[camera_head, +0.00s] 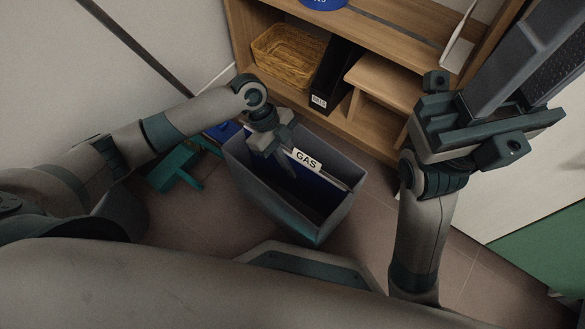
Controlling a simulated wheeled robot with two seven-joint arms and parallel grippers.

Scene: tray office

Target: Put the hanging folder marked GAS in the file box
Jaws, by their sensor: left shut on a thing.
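The blue hanging folder marked GAS (318,184) is inside the grey file box (262,198), with its white GAS label (307,160) facing up near the box's far side. My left gripper (284,158) points down into the box and is shut on the folder, left of the label. The folder's lower part is hidden in the box, so I cannot tell whether it rests on the rim or hangs from the gripper. My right gripper (535,70) is raised at the upper right, away from the box; its jaw gap is unclear.
A wooden shelf unit (378,100) stands behind the box, holding a wicker basket (288,55) and a black file holder (335,78). A teal object (175,170) is on the floor left of the box. Tiled floor is free to the box's right.

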